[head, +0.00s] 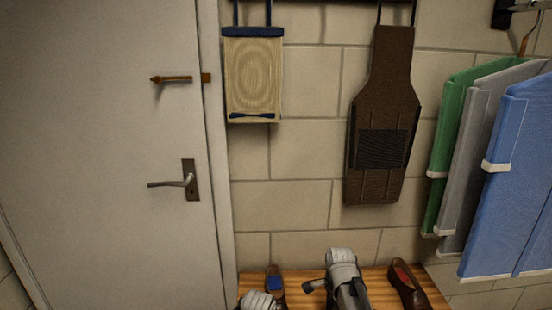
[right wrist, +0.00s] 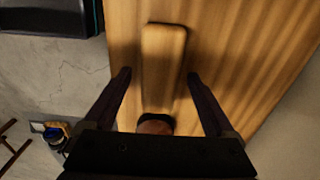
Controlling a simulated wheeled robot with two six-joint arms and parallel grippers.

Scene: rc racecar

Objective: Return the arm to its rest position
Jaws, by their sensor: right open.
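My right arm (head: 345,275) shows at the bottom middle of the head view, bent over a wooden surface; its fingers cannot be made out there. In the right wrist view my right gripper (right wrist: 158,77) is open, with two dark fingers spread wide. A flat, rounded wooden piece (right wrist: 164,45) lies on the wooden surface between the fingers in this view; I see no contact. A small brown rounded thing (right wrist: 155,126) is partly hidden by the gripper base. Only a pale part of my left arm (head: 262,301) shows at the bottom edge of the head view.
The wooden bench top (head: 376,275) bears a dark shoe (head: 408,287) at right and a brown item with a blue patch (head: 274,283) at left. A door (head: 100,150) stands left.

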